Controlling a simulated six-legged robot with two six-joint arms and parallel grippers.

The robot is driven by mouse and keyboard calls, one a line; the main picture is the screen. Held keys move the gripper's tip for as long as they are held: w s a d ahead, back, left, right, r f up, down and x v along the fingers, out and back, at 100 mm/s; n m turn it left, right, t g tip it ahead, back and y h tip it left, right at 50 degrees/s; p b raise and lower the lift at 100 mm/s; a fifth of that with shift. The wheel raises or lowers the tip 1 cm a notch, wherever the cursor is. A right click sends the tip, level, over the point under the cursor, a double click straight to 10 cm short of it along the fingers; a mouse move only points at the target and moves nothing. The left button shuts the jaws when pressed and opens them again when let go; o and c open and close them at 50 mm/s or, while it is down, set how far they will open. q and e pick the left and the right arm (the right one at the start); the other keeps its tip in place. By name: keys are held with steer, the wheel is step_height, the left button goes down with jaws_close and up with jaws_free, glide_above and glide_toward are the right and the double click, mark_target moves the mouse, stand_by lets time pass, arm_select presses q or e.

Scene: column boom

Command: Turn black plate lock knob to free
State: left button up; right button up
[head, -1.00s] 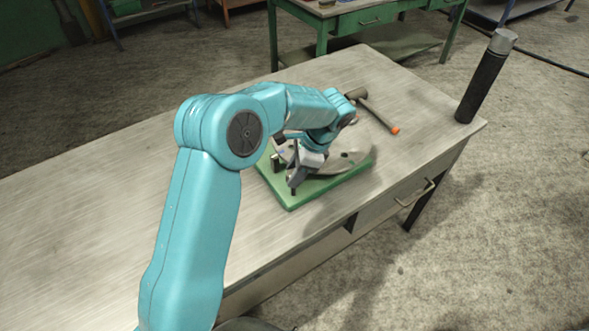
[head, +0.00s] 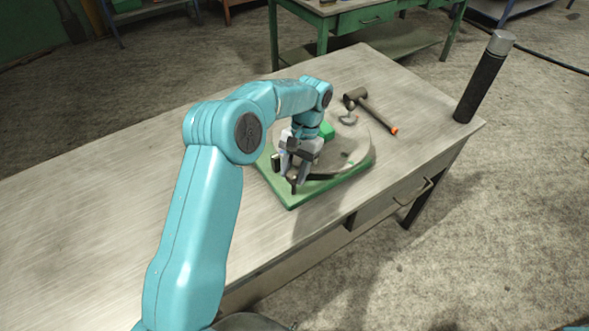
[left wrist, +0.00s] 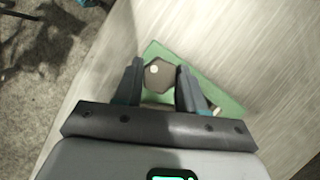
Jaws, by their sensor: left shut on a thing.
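The black lock knob (left wrist: 158,76) is a dark, faceted knob with a pale dot, between the two fingers of my left gripper (left wrist: 159,88) in the left wrist view. My left gripper (head: 293,181) also shows in the head view, pointing down at the front left part of a green base (head: 292,203). It is shut on the knob, which the fingers mostly hide in the head view. A grey round plate (head: 350,155) lies on the base just right of the gripper. Markings for the knob's positions cannot be made out. My right gripper is out of view.
The base sits on a grey workbench (head: 80,220). Behind it lies a hammer (head: 372,110) with an orange handle end. A black cylinder with a grey cap (head: 482,80) stands at the bench's right corner. The bench's left part is clear.

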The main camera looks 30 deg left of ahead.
arm_select(q)
steer(key=shift+w+a+r+n+t+h, duration=0.15)
steer(key=shift+n+h, duration=0.2)
steer(key=shift+n, duration=0.6)
steer(key=shift+d+f+n+t+h, duration=0.15)
steer(key=shift+n+h, duration=0.2)
steer(key=shift+n, duration=0.6)
steer(key=shift+a+r, duration=0.15)
steer(key=o, duration=1.1)
steer(key=shift+c, duration=0.2)
